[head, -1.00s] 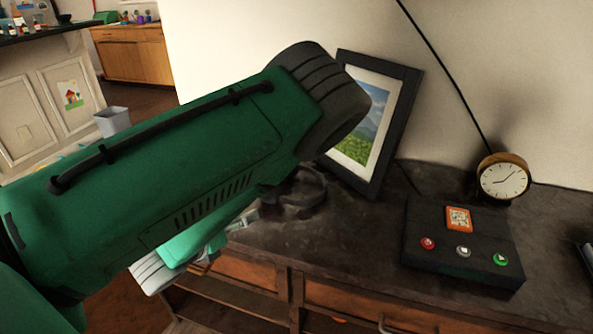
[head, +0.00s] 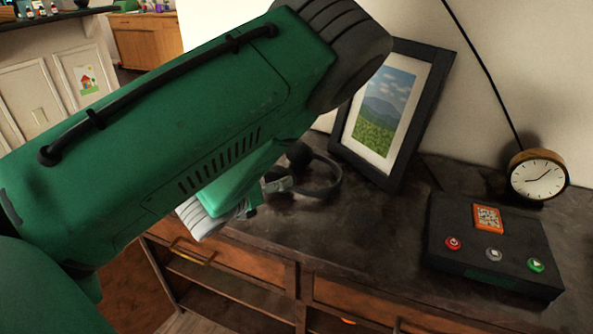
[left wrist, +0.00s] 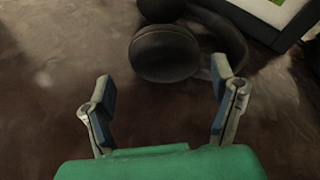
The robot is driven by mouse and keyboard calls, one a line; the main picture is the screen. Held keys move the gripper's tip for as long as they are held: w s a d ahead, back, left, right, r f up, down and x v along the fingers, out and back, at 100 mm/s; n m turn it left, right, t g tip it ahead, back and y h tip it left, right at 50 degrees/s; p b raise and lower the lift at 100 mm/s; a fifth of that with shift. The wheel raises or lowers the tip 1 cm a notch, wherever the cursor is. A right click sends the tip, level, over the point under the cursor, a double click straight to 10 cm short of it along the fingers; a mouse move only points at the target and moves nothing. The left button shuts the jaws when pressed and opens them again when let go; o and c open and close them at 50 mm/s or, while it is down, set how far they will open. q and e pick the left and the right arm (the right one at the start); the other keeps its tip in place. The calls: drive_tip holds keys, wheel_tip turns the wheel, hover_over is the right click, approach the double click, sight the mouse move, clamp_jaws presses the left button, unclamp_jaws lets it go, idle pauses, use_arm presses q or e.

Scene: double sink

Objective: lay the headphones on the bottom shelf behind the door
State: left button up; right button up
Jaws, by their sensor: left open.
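The dark headphones (head: 318,178) lie on the dark dresser top, left of the picture frame's foot. In the left wrist view the headphones (left wrist: 168,52) are just ahead of the fingertips, with one round ear cup facing the gap. My left gripper (left wrist: 160,95) is open and empty, its two fingers apart. In the head view my green left arm hides much of the gripper (head: 262,195), which reaches toward the headphones. The bottom shelf (head: 225,292) shows as an open space low in the dresser, partly hidden by my arm. My right gripper is not in view.
A framed picture (head: 384,115) leans on the wall behind the headphones. A black box with buttons (head: 490,250) and a round clock (head: 538,175) stand to the right. The dresser top between gripper and box is clear.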

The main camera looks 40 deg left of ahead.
sight(275, 179)
use_arm(q)
drive_tip(key=shift+w+a+f, duration=0.1)
drive_tip(key=shift+w, duration=0.3)
drive_tip(key=w, duration=0.2)
drive_tip(key=w+f, duration=0.1)
drive_tip(key=w, duration=0.1)
drive_tip(key=shift+w+d+b, duration=0.15)
drive_tip(key=shift+d+b, duration=0.05)
drive_tip(key=shift+b, duration=0.15)
drive_tip(key=shift+a, duration=0.2)
drive_tip(key=shift+a+f, duration=0.1)
drive_tip(key=shift+a, duration=0.1)
drive_tip(key=c, duration=1.1)
drive_tip(key=shift+c, duration=0.5)
drive_tip(key=shift+d, duration=0.15)
